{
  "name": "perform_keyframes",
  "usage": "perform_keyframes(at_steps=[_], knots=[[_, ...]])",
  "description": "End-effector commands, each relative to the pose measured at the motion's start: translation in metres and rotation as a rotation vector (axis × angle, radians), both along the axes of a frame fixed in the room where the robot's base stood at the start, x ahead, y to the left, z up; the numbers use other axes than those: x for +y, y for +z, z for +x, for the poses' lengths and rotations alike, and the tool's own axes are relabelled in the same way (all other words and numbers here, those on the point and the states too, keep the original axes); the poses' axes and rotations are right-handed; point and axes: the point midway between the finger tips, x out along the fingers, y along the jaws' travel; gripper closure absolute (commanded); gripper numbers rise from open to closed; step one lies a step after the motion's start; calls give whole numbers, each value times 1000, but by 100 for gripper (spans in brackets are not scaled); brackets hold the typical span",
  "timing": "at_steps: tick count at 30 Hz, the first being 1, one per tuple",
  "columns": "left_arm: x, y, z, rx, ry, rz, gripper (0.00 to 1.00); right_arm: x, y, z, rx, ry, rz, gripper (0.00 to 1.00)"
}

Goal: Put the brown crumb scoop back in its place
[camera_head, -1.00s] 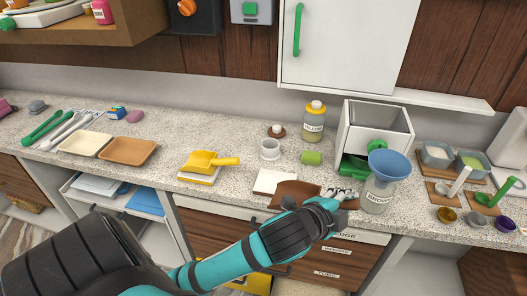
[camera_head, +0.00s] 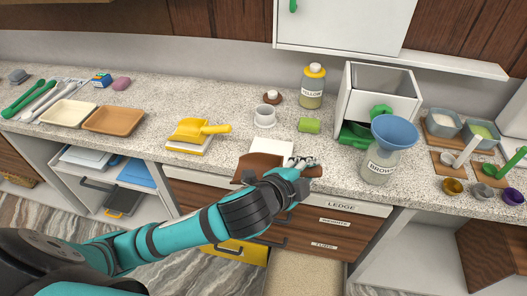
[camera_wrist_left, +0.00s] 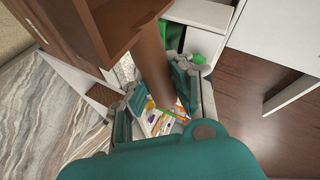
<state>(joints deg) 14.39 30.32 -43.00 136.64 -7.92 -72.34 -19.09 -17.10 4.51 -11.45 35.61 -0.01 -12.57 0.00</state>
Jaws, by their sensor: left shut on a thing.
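The brown crumb scoop (camera_head: 260,168) is at the counter's front edge, its pan to the left and its handle to the right. It overlaps the front of a white pad (camera_head: 268,146); I cannot tell whether it touches the pad. My left gripper (camera_head: 304,163) is shut on the scoop's handle. In the left wrist view, the brown handle (camera_wrist_left: 152,62) runs between the fingers of the left gripper (camera_wrist_left: 158,92), and the brown pan (camera_wrist_left: 105,20) shows at the top. My right gripper is not in view.
A yellow scoop (camera_head: 198,130) rests on a similar pad to the left. A labelled jar with a blue funnel (camera_head: 394,132) stands right of the gripper. Counter between the pads is clear.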

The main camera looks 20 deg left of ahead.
Motion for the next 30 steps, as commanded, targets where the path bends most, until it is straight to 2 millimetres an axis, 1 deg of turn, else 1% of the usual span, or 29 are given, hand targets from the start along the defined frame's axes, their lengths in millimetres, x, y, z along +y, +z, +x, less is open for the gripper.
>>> perform_keyframes(at_steps=[1, 6, 17, 19, 20, 23, 30], knots=[[-4, -6, 1, -3, -14, 6, 100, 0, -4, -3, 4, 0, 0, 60], [-13, -17, 2, -1, -45, 4, 100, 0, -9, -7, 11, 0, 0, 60], [-16, -19, 2, 0, -51, 0, 100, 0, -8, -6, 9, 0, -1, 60], [-15, -19, 5, 0, -50, 2, 100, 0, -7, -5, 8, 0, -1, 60], [-13, -19, 9, 0, -49, 3, 100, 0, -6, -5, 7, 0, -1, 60], [-6, -19, 27, -2, -45, 6, 100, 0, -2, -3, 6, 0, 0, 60], [12, -24, 89, -1, -46, 5, 100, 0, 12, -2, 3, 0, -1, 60]])
